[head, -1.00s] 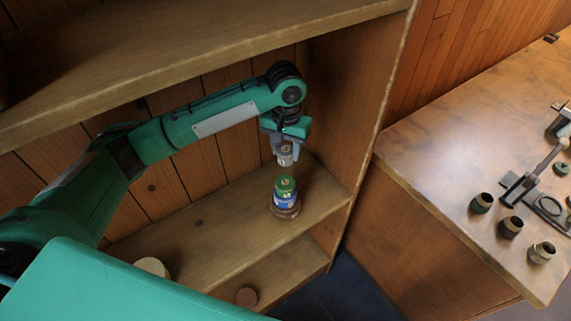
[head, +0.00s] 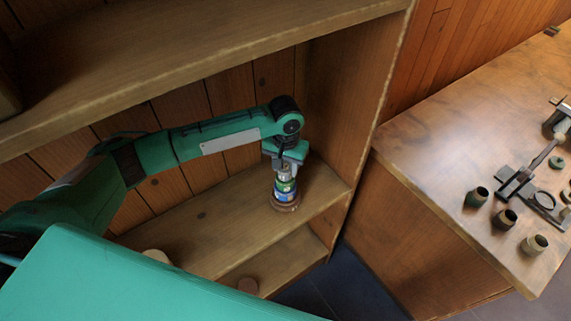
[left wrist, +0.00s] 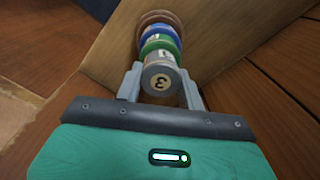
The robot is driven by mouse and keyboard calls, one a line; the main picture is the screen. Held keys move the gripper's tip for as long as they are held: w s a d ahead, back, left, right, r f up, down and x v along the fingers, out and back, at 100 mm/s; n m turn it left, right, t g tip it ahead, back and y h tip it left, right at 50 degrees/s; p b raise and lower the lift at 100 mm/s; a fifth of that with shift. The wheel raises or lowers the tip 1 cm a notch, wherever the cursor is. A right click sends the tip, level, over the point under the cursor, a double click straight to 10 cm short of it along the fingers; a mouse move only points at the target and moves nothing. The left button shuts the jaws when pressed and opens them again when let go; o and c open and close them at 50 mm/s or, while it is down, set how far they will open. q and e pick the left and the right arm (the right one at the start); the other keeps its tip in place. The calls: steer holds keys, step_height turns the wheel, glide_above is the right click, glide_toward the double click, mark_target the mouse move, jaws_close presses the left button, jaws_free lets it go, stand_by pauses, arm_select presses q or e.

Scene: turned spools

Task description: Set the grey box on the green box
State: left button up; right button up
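The grey box (left wrist: 160,79) is a short round spool with a 3 on its top face. My left gripper (head: 285,166) is around it, one finger on each side, and looks shut on it. The grey box also shows in the head view (head: 284,175). The green box (head: 284,185) is a round spool directly below it; it shows in the left wrist view (left wrist: 162,44). Whether the grey box touches it or hangs just above, I cannot tell. The green box sits on a blue spool (head: 284,195), over a brown base (head: 286,206). My right gripper is out of view.
The stack stands on a wooden shelf (head: 218,226) near its right side wall (head: 345,95). A workbench (head: 430,150) with several small cups is at right.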

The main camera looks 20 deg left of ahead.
mark_target(285, 166)
arm_select(q)
steer(key=o, duration=0.4)
steer(key=shift+o, duration=0.2)
step_height(285, 166, up, 12)
steer(key=b, duration=0.3)
steer(key=shift+r, duration=0.15)
